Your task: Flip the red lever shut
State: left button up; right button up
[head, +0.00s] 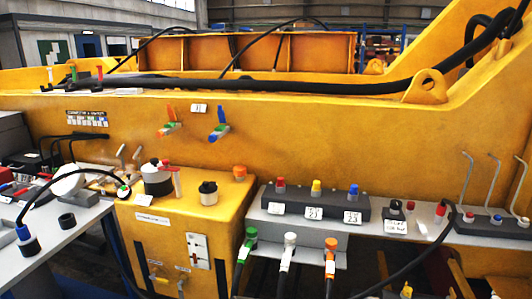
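A red-orange lever (171,113) sits on a small valve on the yellow casting wall. Its handle points up, and the valve body below has a green end. A second red handle (176,183) stands by the grey and white cylinder on the yellow cabinet, its lower end pointing down. I cannot tell for certain which one is the red lever. A blue lever (213,115) is on a similar valve to the right of the red-orange one. Neither of my grippers is in the head view.
A yellow cabinet (185,225) stands below the wall. A grey shelf (300,228) with coloured connectors is to its right. A grey bench (60,240) at left holds a looping black hose. Hoses with green, white and orange fittings hang below the shelf.

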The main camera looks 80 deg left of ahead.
aim_at(25, 190)
jog(key=u, duration=0.45)
jog(key=j+u, duration=0.1)
jog(key=u, duration=0.3)
jog(key=j+u, duration=0.1)
jog(key=u, duration=0.8)
jog(key=j+u, duration=0.15)
jog(key=u, duration=0.7)
jog(key=i+j+u, duration=0.15)
jog(key=u, duration=0.35)
jog(key=i+j+u, duration=0.25)
jog(key=u, duration=0.25)
jog(key=i+j+u, duration=0.2)
jog(key=u, duration=0.25)
jog(key=i+u, duration=0.35)
jog(key=i, duration=0.7)
jog(key=k+l+z, duration=0.1)
jog(key=l+z, duration=0.2)
jog(key=k+l+z, duration=0.1)
jog(key=z, duration=0.2)
jog(key=l, duration=0.1)
